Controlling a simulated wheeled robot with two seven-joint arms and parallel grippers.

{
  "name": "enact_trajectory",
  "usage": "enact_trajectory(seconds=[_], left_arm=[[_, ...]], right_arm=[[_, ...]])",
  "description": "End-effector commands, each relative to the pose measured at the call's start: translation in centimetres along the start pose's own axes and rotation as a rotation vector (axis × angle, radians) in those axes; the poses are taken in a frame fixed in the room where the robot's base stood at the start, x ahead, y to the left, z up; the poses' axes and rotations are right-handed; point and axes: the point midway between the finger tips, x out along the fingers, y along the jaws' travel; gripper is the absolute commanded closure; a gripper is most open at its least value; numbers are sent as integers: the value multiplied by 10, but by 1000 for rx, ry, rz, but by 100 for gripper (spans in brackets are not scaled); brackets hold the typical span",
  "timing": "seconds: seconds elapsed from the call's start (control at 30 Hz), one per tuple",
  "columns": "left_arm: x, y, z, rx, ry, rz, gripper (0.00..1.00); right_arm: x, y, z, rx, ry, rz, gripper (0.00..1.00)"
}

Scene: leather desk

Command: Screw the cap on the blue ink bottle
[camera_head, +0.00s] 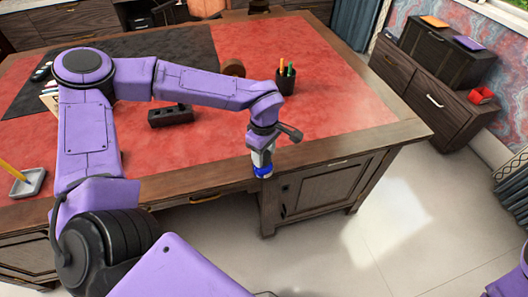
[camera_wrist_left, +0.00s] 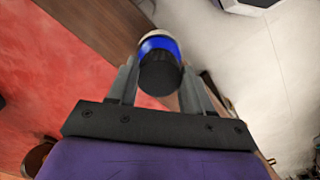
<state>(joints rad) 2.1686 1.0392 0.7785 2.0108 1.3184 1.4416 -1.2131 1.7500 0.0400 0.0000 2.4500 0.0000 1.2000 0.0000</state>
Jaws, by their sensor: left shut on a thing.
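My left gripper (camera_head: 262,160) is shut on a blue object (camera_head: 263,171), out at the front edge of the desk, pointing down. In the left wrist view the fingers of my left gripper (camera_wrist_left: 160,78) close on both sides of this object, which looks like the blue ink bottle (camera_wrist_left: 158,45). It has a blue band, a pale far end and a dark round end (camera_wrist_left: 160,73) toward the camera. I cannot tell whether that dark end is the cap. No separate cap can be made out. My right gripper is not in view.
The red-topped desk (camera_head: 330,110) holds a black pen cup (camera_head: 286,82), a black block (camera_head: 170,116), a brown round item (camera_head: 233,68) and a small tray (camera_head: 30,184) with a pencil. The desk's right part is clear. A dark cabinet (camera_head: 425,85) stands at the right.

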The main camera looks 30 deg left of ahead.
Motion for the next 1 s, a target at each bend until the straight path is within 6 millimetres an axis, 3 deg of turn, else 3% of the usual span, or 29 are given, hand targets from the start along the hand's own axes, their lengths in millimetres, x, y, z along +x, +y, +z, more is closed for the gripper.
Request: enact_trajectory(seconds=[1.0], left_arm=[[5, 0, 0, 0, 1, -1, 83]], right_arm=[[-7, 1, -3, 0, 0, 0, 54]])
